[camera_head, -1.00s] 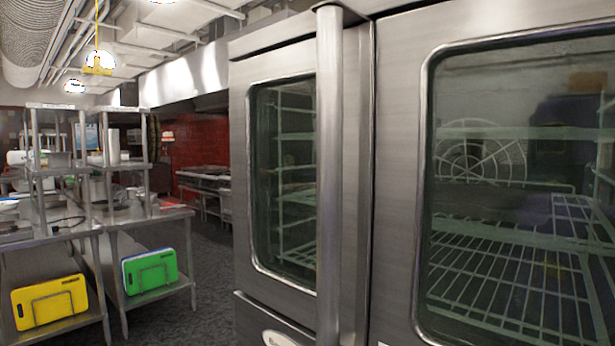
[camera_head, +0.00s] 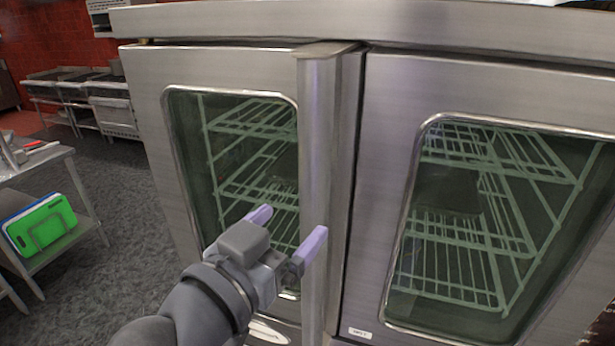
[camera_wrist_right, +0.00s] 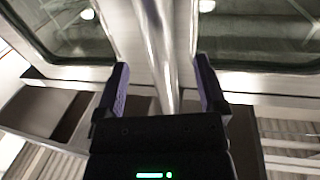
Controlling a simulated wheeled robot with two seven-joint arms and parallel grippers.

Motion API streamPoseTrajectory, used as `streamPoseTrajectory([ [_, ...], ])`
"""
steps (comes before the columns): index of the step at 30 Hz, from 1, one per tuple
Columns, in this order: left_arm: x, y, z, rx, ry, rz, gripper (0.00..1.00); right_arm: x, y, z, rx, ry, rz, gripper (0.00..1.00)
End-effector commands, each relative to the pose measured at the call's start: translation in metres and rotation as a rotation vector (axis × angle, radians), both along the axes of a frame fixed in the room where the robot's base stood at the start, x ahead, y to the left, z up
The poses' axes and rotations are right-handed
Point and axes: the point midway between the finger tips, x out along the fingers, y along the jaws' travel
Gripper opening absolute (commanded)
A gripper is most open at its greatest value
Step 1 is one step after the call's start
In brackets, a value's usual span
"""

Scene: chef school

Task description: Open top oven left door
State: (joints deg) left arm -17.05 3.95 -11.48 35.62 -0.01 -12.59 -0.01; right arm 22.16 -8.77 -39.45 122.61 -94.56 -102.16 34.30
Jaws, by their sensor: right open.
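The oven's left door (camera_head: 145,130) has a steel frame and a glass window, and it looks shut. A tall vertical steel handle (camera_head: 319,130) runs along its right edge. My right gripper (camera_head: 288,228) is open in front of the lower part of this door, its right finger overlapping the handle in the head view. In the right wrist view, the handle (camera_wrist_right: 155,45) runs up between the two spread fingers of the gripper (camera_wrist_right: 162,68), with gaps on both sides. Whether a finger touches it I cannot tell. My left gripper is not in view.
The oven's right door (camera_head: 385,130), with a larger window and wire racks behind, is beside the handle. A steel table (camera_head: 75,185) with a green board (camera_head: 40,226) stands at the left. The dark floor (camera_head: 130,205) between table and oven is clear.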

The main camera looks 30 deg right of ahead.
Motion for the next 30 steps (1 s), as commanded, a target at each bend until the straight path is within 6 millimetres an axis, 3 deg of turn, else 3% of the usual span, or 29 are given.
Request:
streamPoseTrajectory([
  [6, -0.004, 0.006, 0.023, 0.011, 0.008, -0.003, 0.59, 0.025, -0.044, 0.004, -0.011, 0.007, -0.003, 0.9],
  [10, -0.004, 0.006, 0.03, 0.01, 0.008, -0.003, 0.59, 0.036, -0.063, 0.002, -0.009, 0.009, -0.001, 0.9],
  [15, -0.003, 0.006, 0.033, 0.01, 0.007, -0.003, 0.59, 0.042, -0.075, 0.0, -0.008, 0.008, 0.002, 0.9],
  [23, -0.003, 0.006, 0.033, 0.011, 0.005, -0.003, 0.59, 0.043, -0.076, -0.001, -0.006, 0.009, 0.002, 0.9],
  [30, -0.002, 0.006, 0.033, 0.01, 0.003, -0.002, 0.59, 0.043, -0.076, -0.001, -0.006, 0.009, 0.002, 0.41],
])
